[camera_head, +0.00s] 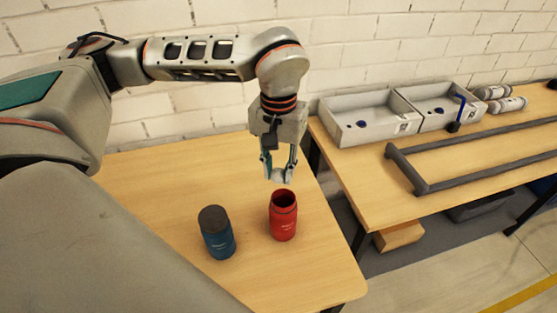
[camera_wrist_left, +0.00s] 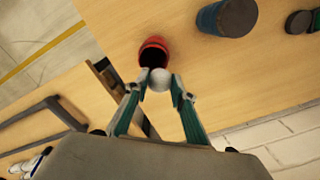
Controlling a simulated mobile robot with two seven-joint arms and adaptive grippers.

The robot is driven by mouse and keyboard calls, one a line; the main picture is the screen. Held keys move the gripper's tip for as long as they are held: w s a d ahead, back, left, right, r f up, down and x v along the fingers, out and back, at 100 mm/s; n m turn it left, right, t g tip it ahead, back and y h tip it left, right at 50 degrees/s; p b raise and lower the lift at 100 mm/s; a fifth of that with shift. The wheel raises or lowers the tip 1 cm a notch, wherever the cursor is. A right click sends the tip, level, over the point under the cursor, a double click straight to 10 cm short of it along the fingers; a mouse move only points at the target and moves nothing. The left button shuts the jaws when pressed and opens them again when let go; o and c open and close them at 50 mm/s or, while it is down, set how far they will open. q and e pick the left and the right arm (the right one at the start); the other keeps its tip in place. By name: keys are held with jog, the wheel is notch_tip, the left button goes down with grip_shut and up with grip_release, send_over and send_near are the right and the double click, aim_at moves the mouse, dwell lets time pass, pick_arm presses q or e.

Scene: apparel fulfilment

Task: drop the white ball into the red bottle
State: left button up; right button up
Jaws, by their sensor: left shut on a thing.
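The red bottle (camera_head: 283,217) stands upright and open-topped near the right side of the wooden table. It also shows in the left wrist view (camera_wrist_left: 153,48), with its dark mouth facing the camera. My left gripper (camera_head: 279,176) points down just above the bottle's mouth. It is shut on the white ball (camera_wrist_left: 159,79), which sits between the fingertips beside the bottle's opening in the wrist view. In the head view the ball shows only as a pale shape between the fingertips. My right gripper is not in view.
A blue bottle with a dark lid (camera_head: 217,233) stands left of the red bottle. A dark round object (camera_wrist_left: 299,22) lies beyond it in the wrist view. A second table with grey bins (camera_head: 369,136) and a grey frame (camera_head: 422,187) stands to the right.

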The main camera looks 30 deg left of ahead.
aim_at(279, 171)
pick_arm(q)
jog(key=shift+f, duration=0.3)
jog(key=o, duration=0.9)
jog(key=shift+r, duration=0.1)
notch_tip(279, 171, up, 12)
jog(key=shift+f, duration=0.1)
dwell(0.3)
